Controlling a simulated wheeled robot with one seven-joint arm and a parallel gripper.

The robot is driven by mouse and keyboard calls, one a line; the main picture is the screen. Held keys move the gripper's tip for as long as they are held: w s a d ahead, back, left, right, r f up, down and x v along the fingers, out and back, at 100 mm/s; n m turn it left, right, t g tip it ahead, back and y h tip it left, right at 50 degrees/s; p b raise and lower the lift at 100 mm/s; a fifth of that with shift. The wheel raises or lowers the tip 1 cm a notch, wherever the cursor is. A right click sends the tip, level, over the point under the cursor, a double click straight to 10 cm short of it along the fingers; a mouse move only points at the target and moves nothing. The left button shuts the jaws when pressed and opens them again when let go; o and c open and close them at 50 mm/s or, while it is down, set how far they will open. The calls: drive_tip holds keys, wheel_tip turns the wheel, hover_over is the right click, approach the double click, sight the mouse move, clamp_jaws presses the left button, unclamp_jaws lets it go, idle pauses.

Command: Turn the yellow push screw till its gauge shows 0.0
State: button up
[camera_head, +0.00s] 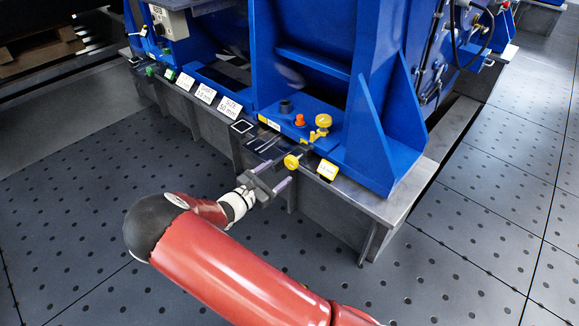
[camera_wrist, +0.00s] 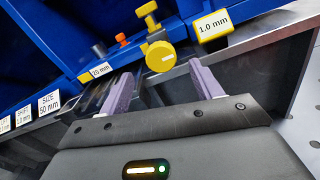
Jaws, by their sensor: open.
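The yellow push screw (camera_head: 291,161) shows its round head at the front edge of the machine base. In the wrist view its yellow head (camera_wrist: 160,57) is ahead of my gripper, roughly between the two finger lines. The yellow-framed gauge (camera_wrist: 213,25) reads 1.0 mm; it also shows in the head view (camera_head: 328,171), right of the screw. My gripper (camera_wrist: 160,72) is open, with one purple finger to each side. In the head view my gripper (camera_head: 280,172) is just short of the screw head. I see no contact.
A smaller yellow knob (camera_head: 323,120) and an orange cap (camera_head: 300,120) stand on the blue machine foot behind the screw. White labels (camera_head: 205,93) line the grey base edge at left. A blue gusset (camera_head: 377,135) rises at right. The perforated floor in front is clear.

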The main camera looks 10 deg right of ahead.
sight(289, 163)
drive_tip(key=x, duration=0.7)
drive_tip(key=shift+w+d, duration=0.15)
drive_tip(key=shift+d, duration=0.05)
drive_tip(key=c, duration=1)
